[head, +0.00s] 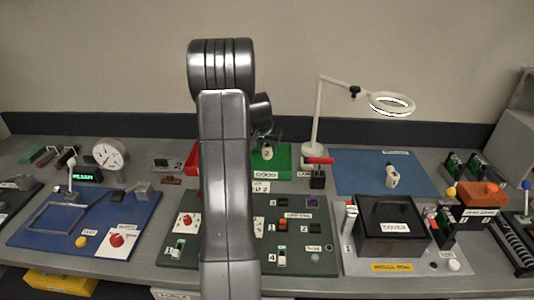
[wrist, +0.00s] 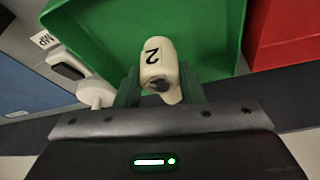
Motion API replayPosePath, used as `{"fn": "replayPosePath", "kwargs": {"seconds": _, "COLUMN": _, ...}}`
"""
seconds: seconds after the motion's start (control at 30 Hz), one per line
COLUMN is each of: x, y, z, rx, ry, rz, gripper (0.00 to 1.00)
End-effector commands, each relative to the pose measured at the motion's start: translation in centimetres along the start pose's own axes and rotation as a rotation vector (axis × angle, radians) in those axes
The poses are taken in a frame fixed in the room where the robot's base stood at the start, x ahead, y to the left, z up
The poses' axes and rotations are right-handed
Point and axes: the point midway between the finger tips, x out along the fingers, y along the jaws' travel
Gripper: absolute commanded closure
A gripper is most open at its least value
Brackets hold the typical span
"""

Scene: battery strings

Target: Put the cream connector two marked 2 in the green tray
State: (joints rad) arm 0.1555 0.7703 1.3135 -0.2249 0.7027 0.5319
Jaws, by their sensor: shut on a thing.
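The cream connector two (wrist: 158,62), with a black 2 on it, is between the fingers of my gripper (wrist: 160,88), which is shut on it. The green tray (wrist: 95,25) fills the top middle of the wrist view, behind the held connector. In the head view the connector (head: 267,154) shows in front of the green tray (head: 284,161), just right of my arm. Its height above the tray floor is hard to tell. My arm hides the left part of the tray.
A red tray (wrist: 280,30) stands beside the green one. A lamp with a ring head (head: 391,104) rises right of the tray, near a black block (head: 317,180). Another cream piece (head: 392,177) is on the blue mat (head: 355,165).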

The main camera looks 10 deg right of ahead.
Motion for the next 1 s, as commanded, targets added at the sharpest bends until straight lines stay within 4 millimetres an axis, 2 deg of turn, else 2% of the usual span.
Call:
{"fn": "replayPosePath", "kwargs": {"seconds": 0.2, "x": 2.6, "y": 0.0, "z": 1.2, "rx": -0.001, "ry": -0.003, "rz": 0.001, "gripper": 0.92}}
{"fn": "replayPosePath", "kwargs": {"seconds": 0.57, "x": 3.2, "y": 0.0, "z": 1.3, "rx": 0.000, "ry": 0.000, "rz": 0.000, "gripper": 0.92}}
{"fn": "replayPosePath", "kwargs": {"seconds": 0.6, "x": 3.0, "y": 0.0, "z": 1.3, "rx": 0.000, "ry": -0.001, "rz": 0.000, "gripper": 0.59}}
{"fn": "replayPosePath", "kwargs": {"seconds": 0.7, "x": 3.0, "y": 0.0, "z": 1.3, "rx": 0.000, "ry": -0.001, "rz": 0.000, "gripper": 0.43}}
{"fn": "replayPosePath", "kwargs": {"seconds": 1.0, "x": 2.9, "y": 0.0, "z": 1.2, "rx": 0.000, "ry": -0.001, "rz": 0.000, "gripper": 0.43}}
